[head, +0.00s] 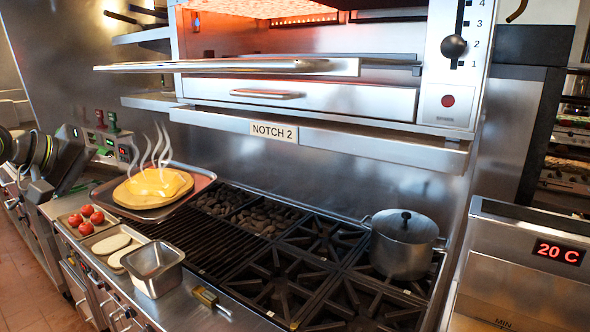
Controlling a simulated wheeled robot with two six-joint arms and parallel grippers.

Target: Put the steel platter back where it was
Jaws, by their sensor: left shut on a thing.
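The steel platter (203,181) is at the left end of the grill in the head view. It carries a round, flat yellow food (153,188) with steam rising from it. My left gripper (88,184) comes in from the left and is shut on the platter's left side; the exact contact is hard to see. The platter looks about level, near the back left of the grill bars; I cannot tell whether it is clear of the surface below. My right gripper is not in view.
Trays with tomatoes (86,219) and white pieces (111,243), and a steel bin (153,268), line the front left. A lidded pot (404,244) stands on the right burners. An overhead broiler has a pulled-out rack (230,66) and a "NOTCH 2" label (273,131). The grill bars (205,240) are bare.

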